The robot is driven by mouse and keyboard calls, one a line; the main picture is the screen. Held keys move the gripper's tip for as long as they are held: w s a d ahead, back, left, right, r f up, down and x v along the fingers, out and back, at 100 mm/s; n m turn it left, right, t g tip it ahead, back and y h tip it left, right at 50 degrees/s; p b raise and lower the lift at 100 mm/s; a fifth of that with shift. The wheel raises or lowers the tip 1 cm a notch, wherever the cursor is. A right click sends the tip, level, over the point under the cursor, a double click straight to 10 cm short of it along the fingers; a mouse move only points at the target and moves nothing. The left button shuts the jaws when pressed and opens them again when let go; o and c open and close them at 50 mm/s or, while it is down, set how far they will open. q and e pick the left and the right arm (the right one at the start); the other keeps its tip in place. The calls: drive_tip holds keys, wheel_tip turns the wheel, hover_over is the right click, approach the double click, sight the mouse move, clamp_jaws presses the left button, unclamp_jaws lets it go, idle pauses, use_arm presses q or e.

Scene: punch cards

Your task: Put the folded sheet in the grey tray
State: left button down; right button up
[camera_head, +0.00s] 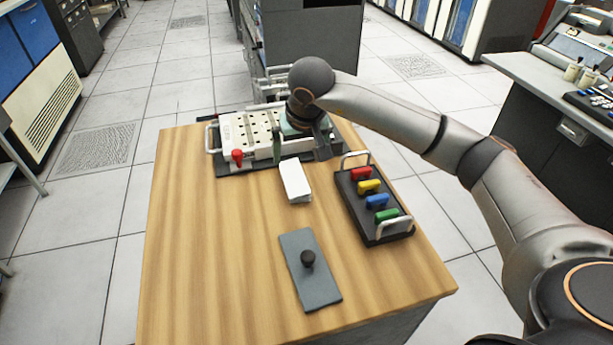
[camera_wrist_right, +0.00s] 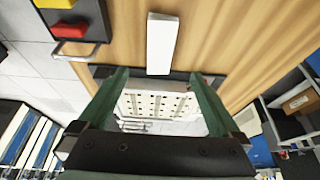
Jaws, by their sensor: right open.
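The white folded sheet (camera_head: 295,181) lies flat on the wooden table, near its middle. It also shows in the right wrist view (camera_wrist_right: 162,45), just beyond the fingertips. My right gripper (camera_head: 299,150) is open and empty, over the front right part of a pale perforated block (camera_head: 238,134). In the right wrist view that block (camera_wrist_right: 158,103) shows between the green fingers. A flat grey plate with a black knob (camera_head: 296,248) lies at the table's front. I cannot tell for certain which piece is the grey tray. My left gripper is not in view.
A dark tray with metal handles (camera_head: 359,222) holds several coloured blocks at the table's right. A red knob (camera_head: 237,156) sits at the perforated block's front left. The table's left side (camera_head: 190,240) is clear. Cabinets and a desk stand around.

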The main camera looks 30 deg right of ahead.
hover_over(294, 175)
drive_tip(key=s+a, duration=0.1)
drive_tip(key=s, duration=0.2)
wheel_tip(294, 175, down, 6)
drive_tip(key=shift+w+f, duration=0.15)
drive_tip(key=shift+f, duration=0.05)
drive_tip(key=shift+w+x, duration=0.2)
drive_tip(key=shift+x, duration=2.55)
drive_tip(key=shift+d+r, duration=0.1)
drive_tip(key=shift+d, duration=0.05)
drive_tip(key=c, duration=1.5)
drive_tip(key=shift+r, duration=0.1)
drive_tip(key=shift+c, duration=0.2)
